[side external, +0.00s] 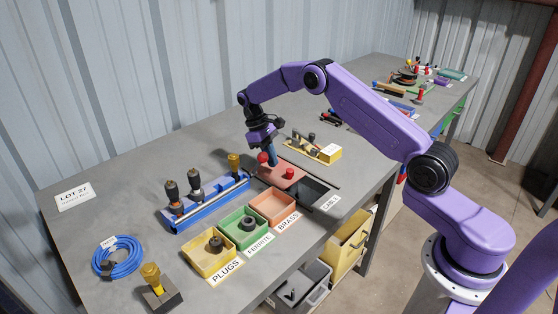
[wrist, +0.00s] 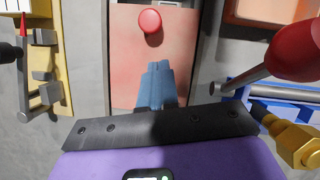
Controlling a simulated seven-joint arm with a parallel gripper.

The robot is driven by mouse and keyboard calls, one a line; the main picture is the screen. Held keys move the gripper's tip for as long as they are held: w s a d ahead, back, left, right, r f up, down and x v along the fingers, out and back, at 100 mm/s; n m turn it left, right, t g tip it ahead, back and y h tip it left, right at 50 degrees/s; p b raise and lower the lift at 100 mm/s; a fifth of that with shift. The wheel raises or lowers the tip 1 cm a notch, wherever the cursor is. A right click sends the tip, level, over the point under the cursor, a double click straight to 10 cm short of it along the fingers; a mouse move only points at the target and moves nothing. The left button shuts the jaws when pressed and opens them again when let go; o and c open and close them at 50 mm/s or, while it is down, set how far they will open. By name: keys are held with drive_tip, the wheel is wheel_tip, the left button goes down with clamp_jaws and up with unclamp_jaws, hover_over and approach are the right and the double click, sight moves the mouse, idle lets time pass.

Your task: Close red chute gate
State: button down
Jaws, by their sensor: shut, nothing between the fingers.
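The red chute gate (side external: 278,172) is a flat reddish plate set in the bench top, with a round red knob (side external: 290,174) near its right end. A dark chute opening (side external: 314,190) shows beside it, on the knob's side, so the gate stands at least partly open. In the wrist view the gate plate (wrist: 125,65) fills the middle and its red knob (wrist: 150,21) is at the top. My gripper (side external: 273,163) is shut and empty over the plate, behind the knob. Its blue fingertips (wrist: 155,75) also show in the wrist view. I cannot tell whether they touch the plate.
A red ball on a metal rod (wrist: 298,50) stands close beside my gripper. Yellow, green and orange bins (side external: 272,206) lie in front. A blue rack (side external: 205,203) is at left, a yellow holder (side external: 322,152) behind right. A label (side external: 329,203) lies by the opening.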

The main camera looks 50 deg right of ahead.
drive_tip(key=shift+s+d, duration=0.2)
drive_tip(key=shift+s, duration=0.45)
drive_tip(key=shift+s+d, duration=0.15)
drive_tip(key=shift+s, duration=0.5)
drive_tip(key=shift+s, duration=0.1)
drive_tip(key=s, duration=1.1)
drive_tip(key=shift+s, duration=0.35)
drive_tip(key=shift+w, duration=0.15)
